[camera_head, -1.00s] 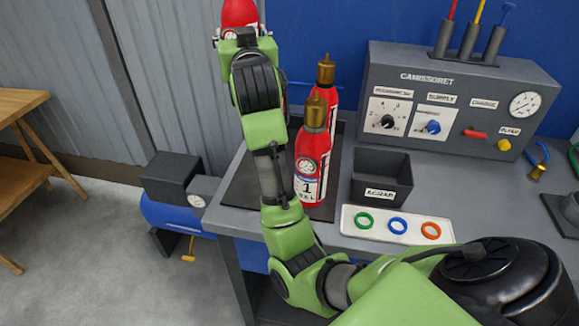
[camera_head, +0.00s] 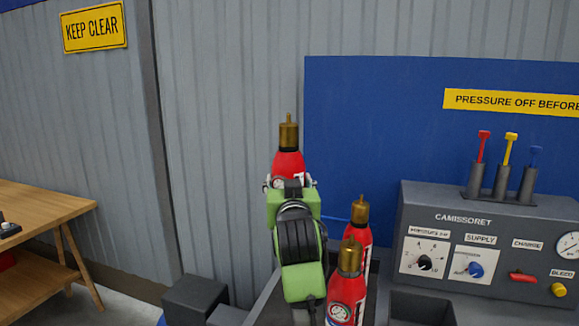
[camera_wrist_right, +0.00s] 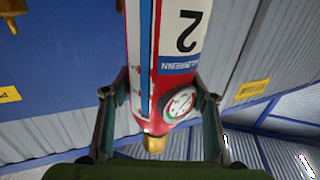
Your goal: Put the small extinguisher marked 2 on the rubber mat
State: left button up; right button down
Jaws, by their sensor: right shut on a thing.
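My right gripper (camera_head: 289,184) is shut on a small red extinguisher (camera_head: 288,165) with a brass top and holds it up in the air, about upright. The right wrist view shows the figure 2 on its white label (camera_wrist_right: 185,35), with a gauge (camera_wrist_right: 180,103) between the fingers (camera_wrist_right: 160,105). The dark rubber mat (camera_head: 372,300) on the bench is mostly hidden by my arm and by two other red extinguishers. The nearer one (camera_head: 346,290) and the farther one (camera_head: 358,235) stand on it. My left gripper is not in view.
A grey control panel (camera_head: 490,225) with knobs and levers stands at the right of the bench. A dark bin (camera_head: 422,308) is in front of it. A blue board and a grey corrugated wall are behind. A wooden table (camera_head: 45,225) is at the left.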

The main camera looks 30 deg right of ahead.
notch_tip(320, 180, down, 14)
jog(key=shift+f, duration=0.2)
jog(key=shift+f+b, duration=0.35)
jog(key=shift+f, duration=2.45)
jog(key=c, duration=1.3)
grip_release()
jog(key=shift+f, duration=0.5)
jog(key=o, duration=0.4)
jog(key=shift+s+a, duration=0.1)
jog(key=shift+o, duration=0.2)
jog(key=shift+s+r, duration=0.1)
jog(key=shift+r, duration=0.1)
jog(key=shift+f, duration=0.1)
